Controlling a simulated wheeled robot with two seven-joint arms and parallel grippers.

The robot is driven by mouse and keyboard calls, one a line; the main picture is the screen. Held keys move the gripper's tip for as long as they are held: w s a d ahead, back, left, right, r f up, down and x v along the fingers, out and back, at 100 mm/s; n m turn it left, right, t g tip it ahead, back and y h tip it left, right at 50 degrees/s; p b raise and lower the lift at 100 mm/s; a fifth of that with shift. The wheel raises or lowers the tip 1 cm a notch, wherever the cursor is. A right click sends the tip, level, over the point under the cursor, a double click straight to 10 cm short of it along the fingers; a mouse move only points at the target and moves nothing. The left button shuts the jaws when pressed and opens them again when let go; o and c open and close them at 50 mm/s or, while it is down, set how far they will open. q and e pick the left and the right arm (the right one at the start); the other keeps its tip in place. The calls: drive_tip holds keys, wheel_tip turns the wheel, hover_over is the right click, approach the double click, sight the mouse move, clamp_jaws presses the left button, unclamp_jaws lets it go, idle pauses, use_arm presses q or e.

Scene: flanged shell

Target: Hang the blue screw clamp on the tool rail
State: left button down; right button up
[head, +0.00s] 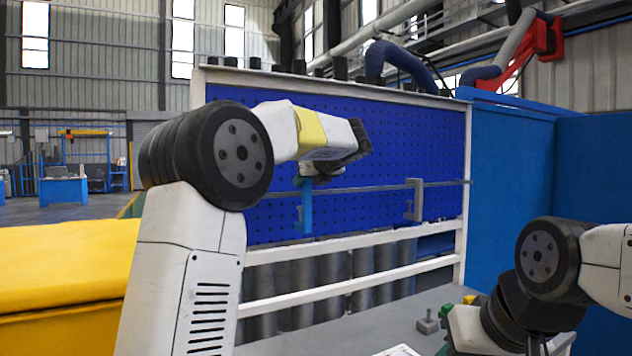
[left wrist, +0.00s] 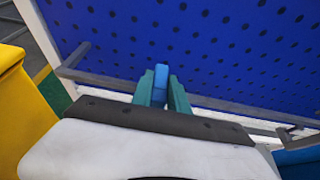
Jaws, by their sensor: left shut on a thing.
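The blue screw clamp (head: 307,207) hangs upright below my left gripper (head: 306,181), which is shut on its upper part. In the left wrist view, the clamp's blue end (left wrist: 161,78) shows between the teal fingers of my left gripper (left wrist: 161,92). The grey tool rail (head: 360,189) runs across the front of the blue pegboard. The clamp overlaps the rail's left part in the head view; I cannot tell whether they touch. The rail also shows in the left wrist view (left wrist: 95,80). My right gripper (head: 445,331) is low at the right, its green fingers apart with nothing seen between them.
A grey clamp (head: 414,201) hangs on the rail further right. The rail between the two clamps is clear. The blue perforated board (head: 400,130) stands close behind. A small grey knobbed block (head: 428,323) stands on the grey bench (head: 375,326). A blue panel (head: 510,180) bounds the right.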

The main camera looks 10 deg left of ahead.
use_arm(q)
drive_tip(key=shift+w+a, duration=0.6)
drive_tip(key=shift+w, duration=0.2)
drive_tip(key=shift+f, duration=0.55)
drive_tip(key=c, duration=1.2)
unclamp_jaws()
drive_tip(key=shift+d+f, duration=0.1)
